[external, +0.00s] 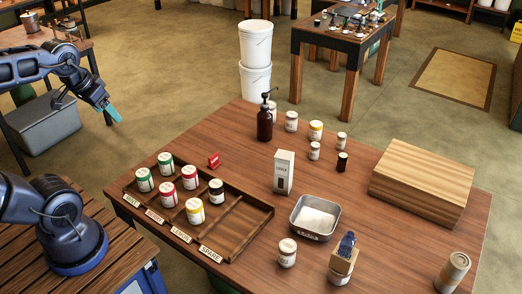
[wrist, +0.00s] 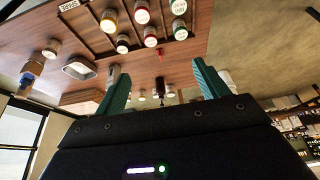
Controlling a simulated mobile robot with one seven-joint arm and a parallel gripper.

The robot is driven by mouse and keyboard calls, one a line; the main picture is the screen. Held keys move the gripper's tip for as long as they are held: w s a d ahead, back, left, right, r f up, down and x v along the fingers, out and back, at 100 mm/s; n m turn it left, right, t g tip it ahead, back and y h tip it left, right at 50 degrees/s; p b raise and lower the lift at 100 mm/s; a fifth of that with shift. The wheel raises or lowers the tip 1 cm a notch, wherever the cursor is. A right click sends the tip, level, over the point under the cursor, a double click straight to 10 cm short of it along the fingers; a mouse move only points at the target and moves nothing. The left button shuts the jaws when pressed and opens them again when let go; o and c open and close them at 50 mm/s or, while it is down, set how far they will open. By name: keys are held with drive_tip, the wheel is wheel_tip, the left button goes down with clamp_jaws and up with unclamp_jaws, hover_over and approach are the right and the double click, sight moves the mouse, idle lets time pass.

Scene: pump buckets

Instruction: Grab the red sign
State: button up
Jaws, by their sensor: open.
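The red sign (external: 214,160) is a small red block with pale markings. It stands on the wooden table (external: 350,165), just behind the compartment tray (external: 246,232). In the wrist view a small red spot near the jars (wrist: 160,52) appears to be the same sign, too small to read. My gripper (external: 113,112) has teal fingers and hangs in the air at the left, beyond the table's left edge and well apart from the sign. In the wrist view its two fingers (wrist: 157,66) are spread with nothing between them.
Several lidded jars (external: 194,211) stand in the labelled tray. Behind the sign are a dark pump bottle (external: 265,122) and more jars. A white carton (external: 284,172), a metal pan (external: 315,217) and a wooden box (external: 422,183) stand to the right. White buckets (external: 256,45) are stacked behind the table.

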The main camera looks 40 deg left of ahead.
drive_tip(key=shift+w, duration=0.1)
drive_tip(key=n+g+h, duration=0.2)
drive_tip(key=n+g, duration=0.3)
drive_tip(key=n, duration=1.2)
hover_over(213, 155)
drive_tip(key=a, duration=0.1)
wheel_tip(213, 155, down, 30)
drive_tip(key=shift+n, duration=0.3)
drive_tip(key=shift+w+d+f, duration=0.1)
drive_tip(key=shift+d+f, duration=0.1)
drive_tip(key=shift+f, duration=1.65)
drive_tip(key=shift+s+d+f, duration=0.1)
drive_tip(key=shift+d+f, duration=0.1)
drive_tip(key=shift+f, duration=1.65)
drive_tip(key=shift+w+d+f, duration=0.1)
drive_tip(key=shift+d+f, duration=0.1)
drive_tip(key=shift+f, duration=1.65)
drive_tip(key=c, duration=1)
drive_tip(key=shift+c, duration=0.2)
drive_tip(key=shift+r, duration=0.15)
